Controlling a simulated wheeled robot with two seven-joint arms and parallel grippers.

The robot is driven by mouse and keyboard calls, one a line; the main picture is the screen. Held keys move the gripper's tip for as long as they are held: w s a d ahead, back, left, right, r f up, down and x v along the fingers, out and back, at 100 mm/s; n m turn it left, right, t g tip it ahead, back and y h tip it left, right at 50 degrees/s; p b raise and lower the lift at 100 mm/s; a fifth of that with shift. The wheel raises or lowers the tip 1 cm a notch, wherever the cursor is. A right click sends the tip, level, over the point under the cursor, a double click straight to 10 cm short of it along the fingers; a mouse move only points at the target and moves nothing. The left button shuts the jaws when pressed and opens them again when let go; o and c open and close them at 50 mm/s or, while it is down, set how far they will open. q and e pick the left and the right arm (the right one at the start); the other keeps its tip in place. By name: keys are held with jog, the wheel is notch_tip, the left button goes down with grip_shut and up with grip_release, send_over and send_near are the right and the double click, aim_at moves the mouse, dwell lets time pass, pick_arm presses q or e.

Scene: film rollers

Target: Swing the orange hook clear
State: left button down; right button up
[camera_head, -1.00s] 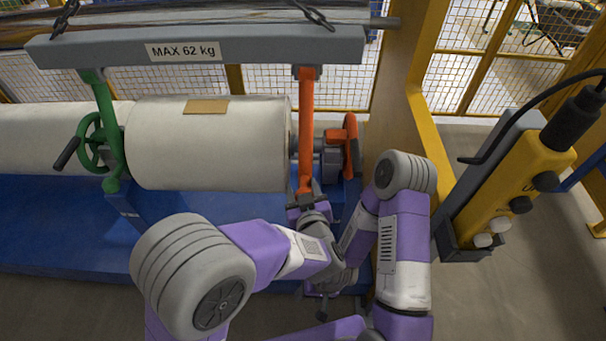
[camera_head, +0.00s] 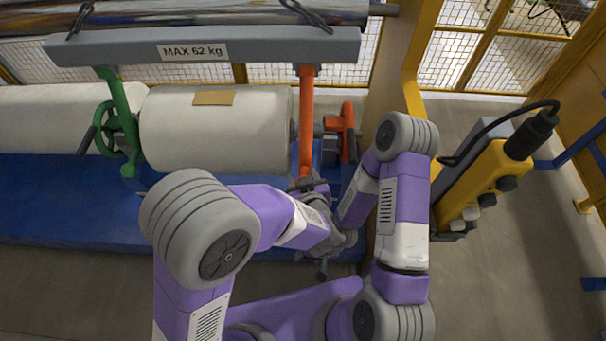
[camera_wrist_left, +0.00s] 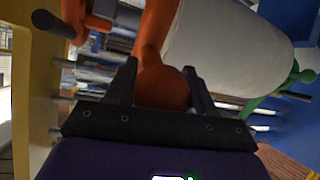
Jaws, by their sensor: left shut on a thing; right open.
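The orange hook (camera_head: 306,120) hangs from the right end of the grey lifting beam (camera_head: 130,50), in front of the right end of the white film roll (camera_head: 215,130). My left gripper (camera_head: 306,184) is shut on the hook's lower end. In the left wrist view, the hook's rounded orange tip (camera_wrist_left: 163,88) sits between the dark fingers of my left gripper (camera_wrist_left: 160,82). A green hook (camera_head: 122,115) hangs at the roll's left end. My right gripper (camera_head: 321,266) is low, beside the left wrist. Its fingers are mostly hidden.
An orange handwheel (camera_head: 347,130) stands just right of the hook. A green handwheel (camera_head: 104,130) is at the left. A yellow post (camera_head: 412,70) and a yellow control pendant (camera_head: 480,185) stand to the right. The blue base (camera_head: 60,205) lies below.

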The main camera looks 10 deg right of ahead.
pick_arm(q)
jog(key=shift+r, duration=0.3)
jog(key=c, duration=0.8)
grip_release()
jog(key=shift+o, duration=0.2)
jog(key=shift+s, duration=0.15)
jog(key=p+v, duration=0.1)
jog(key=v, duration=0.6)
jog(key=shift+s+r, duration=0.15)
jog(key=shift+s, duration=0.15)
jog(key=shift+a, duration=0.1)
